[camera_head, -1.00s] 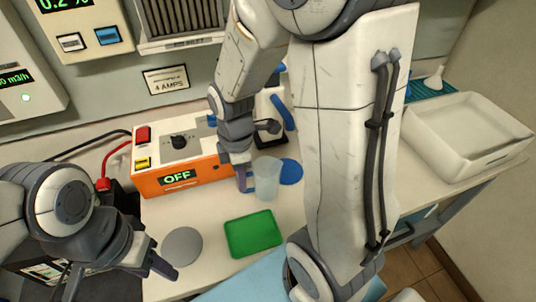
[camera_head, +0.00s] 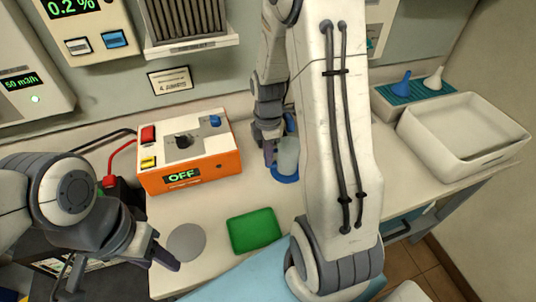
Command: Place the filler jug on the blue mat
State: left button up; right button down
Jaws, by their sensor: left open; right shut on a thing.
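The filler jug (camera_head: 288,155) is a translucent, whitish vessel at the back of the bench, right of the orange charger. My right gripper (camera_head: 270,150) is shut on its left side, and the jug looks upright. The blue mat (camera_head: 287,179) is round and shows just below the jug, partly hidden by it and by my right arm. The jug appears over the mat; I cannot tell whether its base touches it. My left gripper (camera_head: 160,256) is open and empty at the front left, near a grey disc (camera_head: 186,243).
The orange charger (camera_head: 190,160) reading OFF stands left of the jug, with a red cable beside it. A white bin (camera_head: 465,135) and a teal mat (camera_head: 415,90) with funnels are at the right. A blue object behind the jug is mostly hidden.

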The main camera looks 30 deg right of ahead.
jog(key=shift+f, duration=0.45)
jog(key=shift+f, duration=0.2)
jog(key=c, duration=0.9)
grip_release()
jog(key=shift+r, duration=0.1)
